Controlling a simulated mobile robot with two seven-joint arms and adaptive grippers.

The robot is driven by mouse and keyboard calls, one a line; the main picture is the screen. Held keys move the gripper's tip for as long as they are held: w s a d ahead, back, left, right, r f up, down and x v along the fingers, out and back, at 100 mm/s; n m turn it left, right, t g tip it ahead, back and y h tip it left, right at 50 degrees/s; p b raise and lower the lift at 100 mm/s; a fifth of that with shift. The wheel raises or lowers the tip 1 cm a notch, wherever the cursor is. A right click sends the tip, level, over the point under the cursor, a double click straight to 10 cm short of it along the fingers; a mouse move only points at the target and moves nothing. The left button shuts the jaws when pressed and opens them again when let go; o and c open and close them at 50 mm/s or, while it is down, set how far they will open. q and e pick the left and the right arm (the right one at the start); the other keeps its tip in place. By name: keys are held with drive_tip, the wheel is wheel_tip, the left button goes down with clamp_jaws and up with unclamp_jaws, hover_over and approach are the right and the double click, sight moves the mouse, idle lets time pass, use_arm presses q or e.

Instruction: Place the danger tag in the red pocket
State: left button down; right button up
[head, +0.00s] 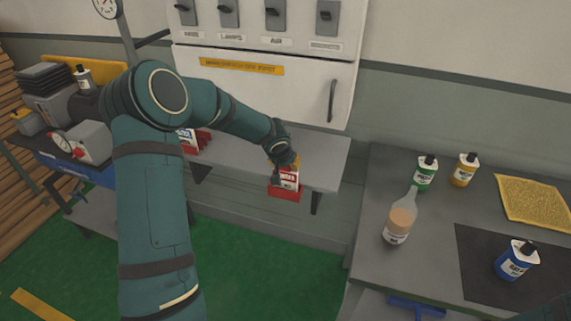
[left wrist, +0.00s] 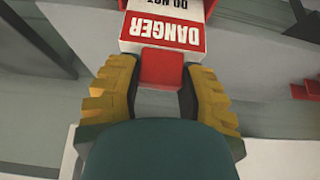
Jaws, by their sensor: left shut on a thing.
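In the left wrist view the danger tag (left wrist: 165,32) reads DANGER upside down, with a red tab toward me. My left gripper (head: 285,162) is shut on it; in the left wrist view its yellow fingers (left wrist: 160,85) flank the red tab. The red pocket (head: 284,192) is at the shelf's front edge, just below the tag in the head view. Red edges show around the tag's far end in the left wrist view. I cannot tell how far the tag sits inside the pocket. My right gripper is out of view.
The grey shelf (head: 325,160) runs under a white switch cabinet (head: 270,90). Another red holder with a white label (head: 203,138) sits left, partly behind my arm. On the right, a bench (head: 370,215) carries several bottles and a yellow cloth (head: 535,200).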

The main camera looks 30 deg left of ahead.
use_arm(q)
drive_tip(key=shift+f, duration=0.1)
drive_tip(key=c, duration=0.6)
unclamp_jaws()
drive_tip(key=shift+r, duration=0.2)
drive_tip(key=p+v, duration=0.1)
drive_tip(key=v, duration=1.1)
drive_tip(key=shift+p, duration=0.3)
drive_tip(key=shift+f, duration=0.1)
